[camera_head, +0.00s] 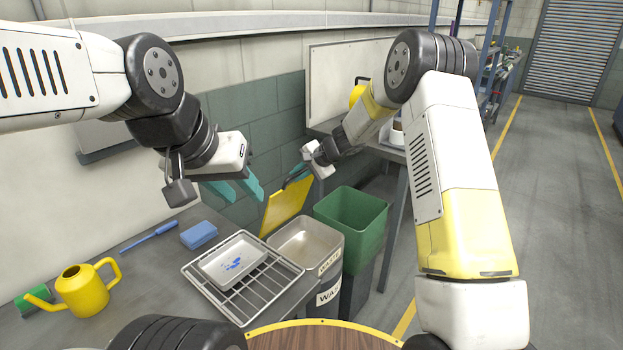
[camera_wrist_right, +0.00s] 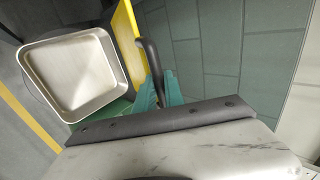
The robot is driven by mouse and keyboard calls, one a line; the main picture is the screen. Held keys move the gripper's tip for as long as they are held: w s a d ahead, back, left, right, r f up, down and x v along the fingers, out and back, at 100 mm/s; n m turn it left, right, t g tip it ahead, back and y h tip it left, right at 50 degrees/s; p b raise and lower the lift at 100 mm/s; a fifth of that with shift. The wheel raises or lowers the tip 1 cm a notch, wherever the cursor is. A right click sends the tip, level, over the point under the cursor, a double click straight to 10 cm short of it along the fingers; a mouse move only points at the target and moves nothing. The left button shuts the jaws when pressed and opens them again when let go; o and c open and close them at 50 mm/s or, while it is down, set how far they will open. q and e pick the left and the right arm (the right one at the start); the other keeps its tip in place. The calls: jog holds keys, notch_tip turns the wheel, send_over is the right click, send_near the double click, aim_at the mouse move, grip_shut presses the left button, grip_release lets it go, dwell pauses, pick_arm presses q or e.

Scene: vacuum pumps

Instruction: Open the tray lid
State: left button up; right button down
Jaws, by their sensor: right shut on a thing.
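The yellow lid (camera_head: 283,208) stands tilted up steeply at the far edge of the metal waste tray (camera_head: 303,240), whose inside shows empty. In the right wrist view the lid's yellow panel (camera_wrist_right: 128,35) is seen nearly edge-on beside the tray (camera_wrist_right: 75,72). My right gripper (camera_head: 298,177) is shut on the lid's black handle (camera_wrist_right: 152,68), with its teal fingers (camera_wrist_right: 163,92) on either side of it. My left gripper (camera_head: 236,190) is open and empty, above the table and left of the lid. I cannot see the lid's hinge clearly.
A green bin (camera_head: 351,215) stands right of the waste tray. A wire rack (camera_head: 290,272) carries a white dish with blue bits (camera_head: 232,260). A blue block (camera_head: 199,235), a blue tool (camera_head: 150,237) and a yellow watering can (camera_head: 82,291) lie on the left table.

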jog(key=w+a+r+g+h, duration=0.1)
jog(key=w+a+g+h, duration=0.1)
jog(key=w+a, duration=0.3)
jog(key=shift+w+a+r+g+h, duration=0.3)
jog(key=shift+a+h, duration=0.4)
jog(key=shift+a, duration=0.9)
jog(key=shift+f, duration=0.1)
jog(key=c, duration=1.4)
grip_release()
jog(key=shift+c, duration=0.2)
jog(key=shift+w, duration=0.1)
jog(key=v, duration=0.8)
